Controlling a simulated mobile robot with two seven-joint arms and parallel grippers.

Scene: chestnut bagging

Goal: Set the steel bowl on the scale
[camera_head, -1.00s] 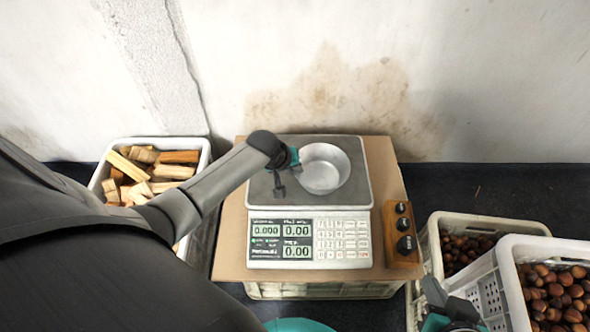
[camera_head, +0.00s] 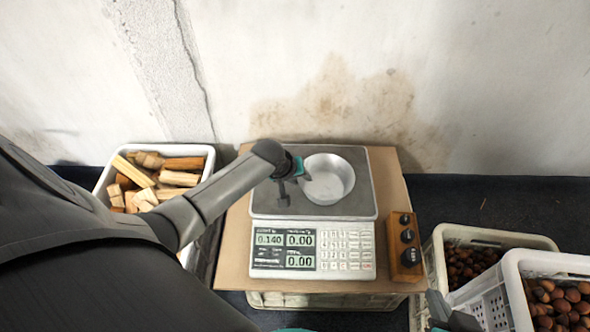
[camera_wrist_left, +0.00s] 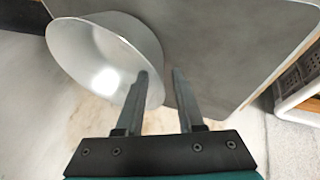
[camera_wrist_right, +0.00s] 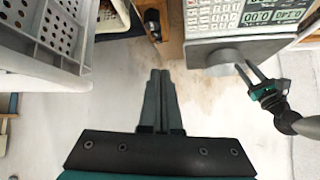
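The steel bowl (camera_head: 328,180) stands upright on the grey plate of the scale (camera_head: 262,206), right of the plate's centre. The scale's display reads 0.140. My left gripper (camera_head: 298,180) is at the bowl's left side. In the left wrist view its fingers (camera_wrist_left: 160,85) are apart, with the rim of the bowl (camera_wrist_left: 90,55) between them, one finger over the inside and one outside. The bowl looks empty. My right gripper (camera_wrist_right: 160,85) is shut and empty, away from the scale; only part of it shows at the bottom of the head view.
The scale stands on a cardboard sheet (camera_head: 232,255) over a crate. A wooden block with black knobs (camera_head: 405,240) sits right of it. A crate of wood pieces (camera_head: 205,155) is at left. Two crates with chestnuts (camera_head: 470,262) (camera_head: 565,300) are at right. A wall closes the back.

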